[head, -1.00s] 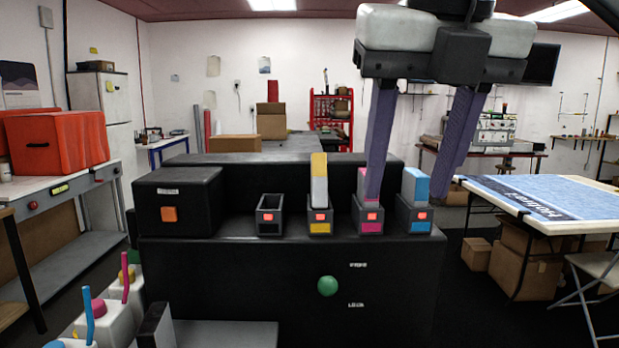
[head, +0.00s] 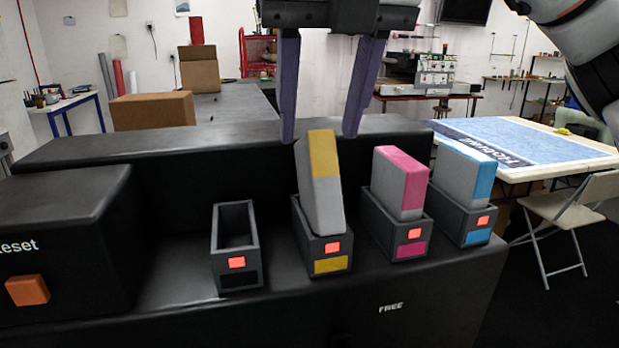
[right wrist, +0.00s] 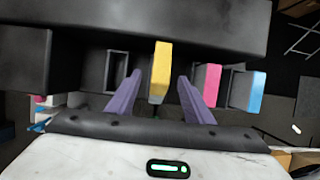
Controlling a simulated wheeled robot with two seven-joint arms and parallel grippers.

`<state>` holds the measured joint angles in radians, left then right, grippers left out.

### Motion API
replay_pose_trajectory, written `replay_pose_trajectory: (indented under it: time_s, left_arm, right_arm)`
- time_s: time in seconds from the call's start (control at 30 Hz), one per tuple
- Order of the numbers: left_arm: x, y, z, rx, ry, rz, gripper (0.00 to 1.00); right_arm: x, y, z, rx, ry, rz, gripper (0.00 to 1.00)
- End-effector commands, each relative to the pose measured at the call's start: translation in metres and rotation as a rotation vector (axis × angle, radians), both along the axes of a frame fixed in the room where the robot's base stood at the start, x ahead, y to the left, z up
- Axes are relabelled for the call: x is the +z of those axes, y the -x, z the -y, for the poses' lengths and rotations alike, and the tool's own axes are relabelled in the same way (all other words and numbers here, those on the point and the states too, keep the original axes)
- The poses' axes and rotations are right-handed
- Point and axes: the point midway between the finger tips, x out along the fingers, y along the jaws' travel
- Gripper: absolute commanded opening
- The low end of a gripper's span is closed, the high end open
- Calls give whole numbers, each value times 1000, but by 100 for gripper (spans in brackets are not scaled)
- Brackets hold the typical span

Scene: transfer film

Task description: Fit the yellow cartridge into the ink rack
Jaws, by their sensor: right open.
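The yellow cartridge (head: 319,180), grey with a yellow top, stands in the yellow-labelled slot (head: 330,262) of the ink rack (head: 190,290). It leans to the left and sticks up higher than the magenta cartridge (head: 400,182) and the cyan cartridge (head: 463,175) in their slots. My right gripper (head: 318,138) is open, its two purple fingers above and behind the yellow cartridge's top. In the right wrist view the yellow cartridge (right wrist: 160,72) lies between the spread fingers, apart from both. My left gripper is not in view.
An empty slot with a black label (head: 236,245) stands left of the yellow one. A black box with an orange reset button (head: 28,290) is further left. All the slots show red lights. A table with a blue banner (head: 530,140) stands at the right.

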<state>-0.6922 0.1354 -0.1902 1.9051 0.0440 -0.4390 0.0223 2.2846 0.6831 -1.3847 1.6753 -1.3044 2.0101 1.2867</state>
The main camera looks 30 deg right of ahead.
Motion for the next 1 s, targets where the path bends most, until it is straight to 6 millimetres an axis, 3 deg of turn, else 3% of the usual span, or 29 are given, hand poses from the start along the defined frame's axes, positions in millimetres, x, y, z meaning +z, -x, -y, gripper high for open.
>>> replay_pose_trajectory:
  time_s: [0.53,0.87,1.0]
  left_arm:
    - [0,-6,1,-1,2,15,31]
    - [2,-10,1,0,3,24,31]
    - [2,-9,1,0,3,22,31]
  right_arm:
    - [-56,-26,8,0,-1,-3,47]
    - [-63,-30,9,-1,-1,1,47]
    - [-63,-30,9,-1,-1,1,28]
